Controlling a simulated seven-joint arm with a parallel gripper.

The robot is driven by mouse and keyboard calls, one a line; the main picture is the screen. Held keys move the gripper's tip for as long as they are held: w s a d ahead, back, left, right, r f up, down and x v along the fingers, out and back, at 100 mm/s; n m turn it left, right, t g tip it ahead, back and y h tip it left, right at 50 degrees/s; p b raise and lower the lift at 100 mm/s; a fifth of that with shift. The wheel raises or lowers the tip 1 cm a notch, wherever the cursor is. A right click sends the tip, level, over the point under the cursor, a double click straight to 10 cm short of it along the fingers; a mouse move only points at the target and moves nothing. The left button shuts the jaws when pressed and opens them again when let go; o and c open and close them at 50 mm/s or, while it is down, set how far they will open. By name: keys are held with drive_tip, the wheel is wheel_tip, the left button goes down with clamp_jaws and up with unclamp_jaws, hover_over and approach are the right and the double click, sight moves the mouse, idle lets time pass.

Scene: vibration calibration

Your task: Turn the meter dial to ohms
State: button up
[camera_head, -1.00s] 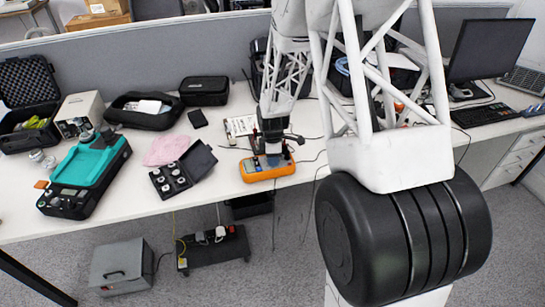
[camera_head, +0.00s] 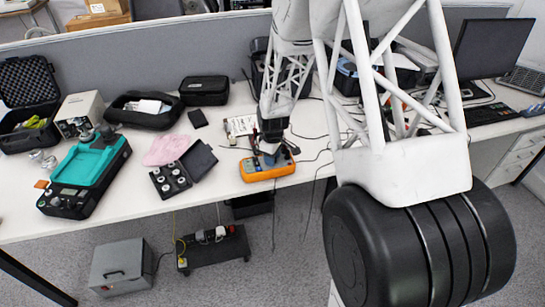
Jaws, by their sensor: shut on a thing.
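The meter (camera_head: 262,173) is an orange handheld unit with a grey-blue face. It lies on the white table near its front edge, right of the picture's middle-left. My gripper (camera_head: 272,158) is over the meter's face, pointing down and tilted. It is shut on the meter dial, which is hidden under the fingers. The dial's setting and the display cannot be read at this size.
Left of the meter stand an open black case of weights (camera_head: 170,180), a pink cloth (camera_head: 166,150) and a teal-and-black calibrator (camera_head: 88,172). Thin black leads (camera_head: 312,185) hang over the table edge at right. A monitor (camera_head: 490,50) stands far right.

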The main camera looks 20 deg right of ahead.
drive_tip(key=shift+m, duration=0.6)
drive_tip(key=o, duration=0.9)
drive_tip(key=shift+r, duration=0.1)
drive_tip(key=shift+r, duration=3.85)
